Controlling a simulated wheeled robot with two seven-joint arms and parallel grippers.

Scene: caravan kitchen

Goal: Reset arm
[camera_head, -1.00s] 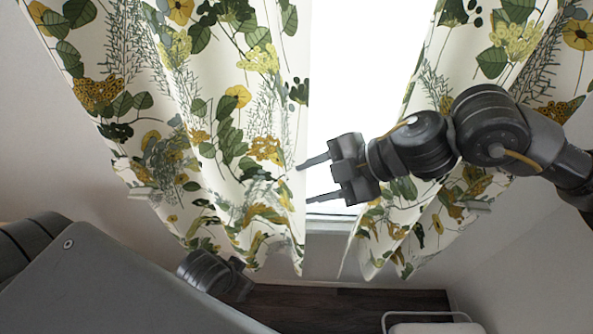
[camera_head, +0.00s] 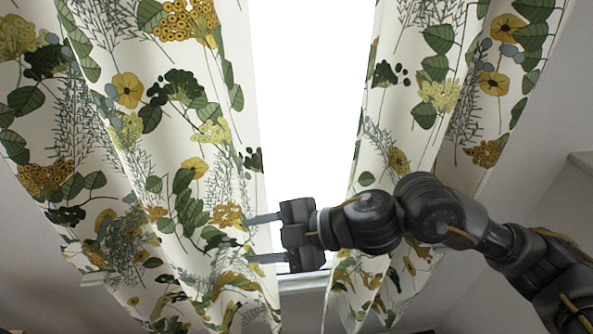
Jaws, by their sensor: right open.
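My right gripper (camera_head: 264,240) is in front of the bright window gap in the middle of the picture. Its two fingers point left and are apart, with nothing between them. The fingertips overlap the edge of the left curtain (camera_head: 185,150) in the picture; I cannot tell whether they touch it. My right arm comes in from the lower right and passes in front of the right curtain (camera_head: 425,90). My left gripper is not in view.
The two flowered curtains hang at either side of a bright window (camera_head: 310,110). A pale wall (camera_head: 545,190) is at the right. A window sill (camera_head: 305,282) shows below the gripper. The floor is largely out of view.

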